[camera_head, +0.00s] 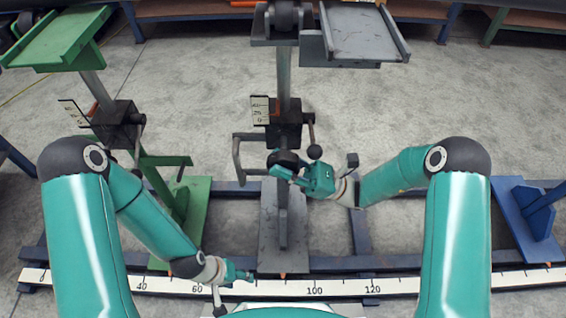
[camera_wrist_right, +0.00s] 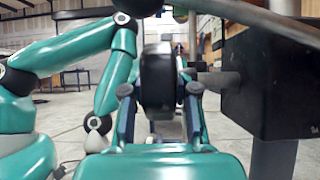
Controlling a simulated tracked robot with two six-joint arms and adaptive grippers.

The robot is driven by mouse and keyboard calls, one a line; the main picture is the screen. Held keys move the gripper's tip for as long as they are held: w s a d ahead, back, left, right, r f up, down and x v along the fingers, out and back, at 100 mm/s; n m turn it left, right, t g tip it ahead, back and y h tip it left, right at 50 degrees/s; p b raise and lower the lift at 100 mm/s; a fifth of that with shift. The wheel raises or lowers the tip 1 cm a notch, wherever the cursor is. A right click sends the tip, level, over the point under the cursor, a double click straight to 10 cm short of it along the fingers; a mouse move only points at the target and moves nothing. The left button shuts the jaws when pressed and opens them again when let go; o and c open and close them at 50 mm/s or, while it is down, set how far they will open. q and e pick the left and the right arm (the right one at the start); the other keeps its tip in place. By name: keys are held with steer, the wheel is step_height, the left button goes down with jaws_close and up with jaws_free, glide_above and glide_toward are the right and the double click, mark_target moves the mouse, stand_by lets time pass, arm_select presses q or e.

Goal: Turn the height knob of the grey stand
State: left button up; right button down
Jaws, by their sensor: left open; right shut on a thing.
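The grey stand (camera_head: 283,75) rises in the middle of the head view, with a black housing (camera_head: 284,130) on its post. A white scale plate (camera_head: 260,110) is fixed beside the post. The black round height knob (camera_head: 283,158) sits below the housing. My right gripper (camera_head: 278,170) reaches it from the right and is shut on it. In the right wrist view the dark knob (camera_wrist_right: 157,75) stands edge-on between the two fingers (camera_wrist_right: 160,92). My left gripper (camera_head: 238,274) is open and low, near the ruler and left of the stand's foot, away from the knob.
A green stand (camera_head: 185,215) is at the left and a blue one (camera_head: 528,215) at the far right. A crank handle (camera_head: 240,150) and a ball-ended lever (camera_head: 314,150) stick out near the housing. A white ruler (camera_head: 340,287) runs along the front.

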steer(key=shift+d, duration=0.1)
steer(key=c, duration=0.9)
jaws_free()
steer(key=v, duration=1.2)
